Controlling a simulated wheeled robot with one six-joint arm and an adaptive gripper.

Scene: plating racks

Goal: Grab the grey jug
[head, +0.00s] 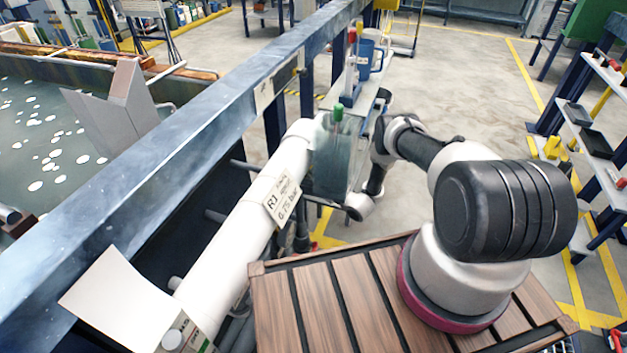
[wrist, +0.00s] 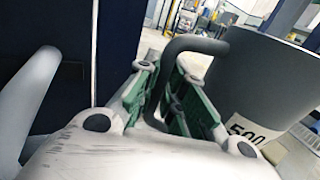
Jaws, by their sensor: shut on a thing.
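The grey jug (wrist: 262,82) fills the right of the wrist view, close to my gripper. It has a dark grey handle and a white label reading "500". My gripper (wrist: 172,92) has green-padded fingers, shut on the jug's handle, which runs down between them. The jug looks tilted in this view, and its base is out of frame. I cannot make out the grey jug or my fingertips in the head view, where the end of my arm is low beside the shelf and tank.
A blue jug (head: 369,57) stands on the narrow shelf. A glass tank (head: 340,165) with a green-topped item is close to my arm. A large white pipe (head: 240,225) and a long blue-grey beam (head: 200,135) run along the left. Open floor (head: 455,85) lies beyond my arm.

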